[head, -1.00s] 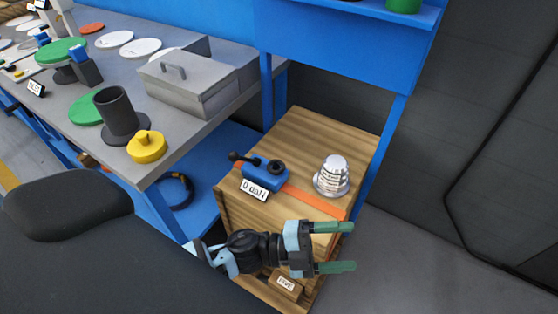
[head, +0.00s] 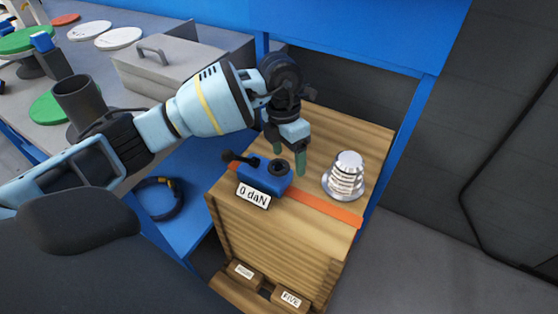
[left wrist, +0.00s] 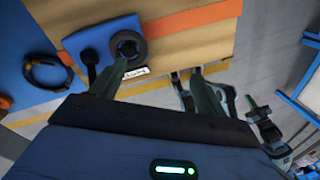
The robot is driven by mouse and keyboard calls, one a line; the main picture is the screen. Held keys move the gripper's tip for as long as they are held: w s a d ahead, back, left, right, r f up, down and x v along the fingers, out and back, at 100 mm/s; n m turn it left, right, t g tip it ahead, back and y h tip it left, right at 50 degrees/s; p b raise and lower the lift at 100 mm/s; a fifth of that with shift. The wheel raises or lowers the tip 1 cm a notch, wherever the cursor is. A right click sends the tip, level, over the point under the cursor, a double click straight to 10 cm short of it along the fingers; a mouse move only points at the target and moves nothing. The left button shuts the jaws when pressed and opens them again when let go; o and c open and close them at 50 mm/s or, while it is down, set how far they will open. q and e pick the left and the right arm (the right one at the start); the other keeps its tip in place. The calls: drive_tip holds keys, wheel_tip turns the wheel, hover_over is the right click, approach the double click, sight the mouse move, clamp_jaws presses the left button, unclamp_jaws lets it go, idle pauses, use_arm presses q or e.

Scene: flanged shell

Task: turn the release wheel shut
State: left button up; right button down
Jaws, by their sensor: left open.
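The blue device (head: 262,180) sits on top of the wooden crate, with a white tag (head: 253,195) reading "0 daN" on its front. A small black wheel (head: 279,167) is on its right end, and a black knobbed lever stands at its left. In the left wrist view the wheel (left wrist: 128,46) shows as a dark ring close to the left fingertip. My left gripper (head: 289,161) is open and empty, its green fingers pointing down just behind and above the wheel. I cannot tell whether a finger touches it.
A silver flanged shell (head: 345,177) with printed text stands to the right on the wooden crate (head: 280,230). An orange strip (head: 325,209) crosses the crate top. A grey workbench with a lidded box (head: 165,65) lies left. The crate's back right is clear.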

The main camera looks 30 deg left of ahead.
sight(279, 165)
use_arm(q)
drive_tip(key=shift+y, duration=0.8)
drive_tip(key=a, duration=0.1)
drive_tip(key=w+a+r, duration=0.1)
drive_tip(key=a+r, duration=0.1)
drive_tip(key=shift+w+a, duration=0.3)
drive_tip(key=shift+f, duration=0.4)
wheel_tip(279, 165, down, 7)
drive_tip(key=shift+b, duration=0.55)
drive_tip(key=shift+c, duration=0.4)
drive_tip(key=c, duration=0.9)
